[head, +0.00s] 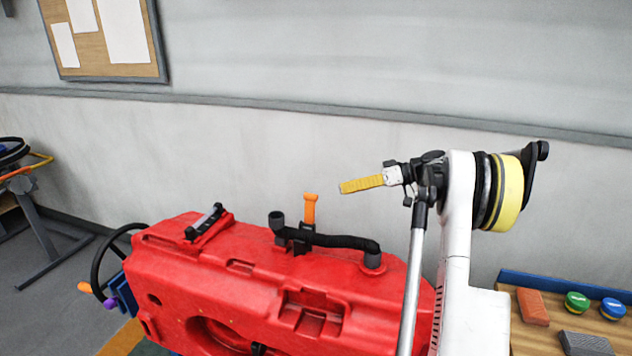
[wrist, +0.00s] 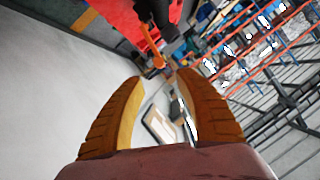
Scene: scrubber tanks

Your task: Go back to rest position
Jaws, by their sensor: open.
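My gripper (head: 343,187) is raised in the air to the right of the middle of the head view, its yellow fingers pointing left. It is above the red tank (head: 215,270) and apart from it. In the wrist view my gripper (wrist: 158,79) shows its two yellow fingers spread, with nothing between them. The tank has a black hose (head: 335,241) and an upright orange lever (head: 310,210) on top. The lever also shows in the wrist view (wrist: 147,38), beyond the fingertips. The lower right of the tank is hidden behind my arm.
A wooden table (head: 530,342) at the lower right holds a red-brown block (head: 532,307), a green-topped round item (head: 577,302) and a blue-topped one (head: 612,308). A stand (head: 45,225) is at the far left. A grey wall (head: 250,150) with a corkboard (head: 100,70) is behind.

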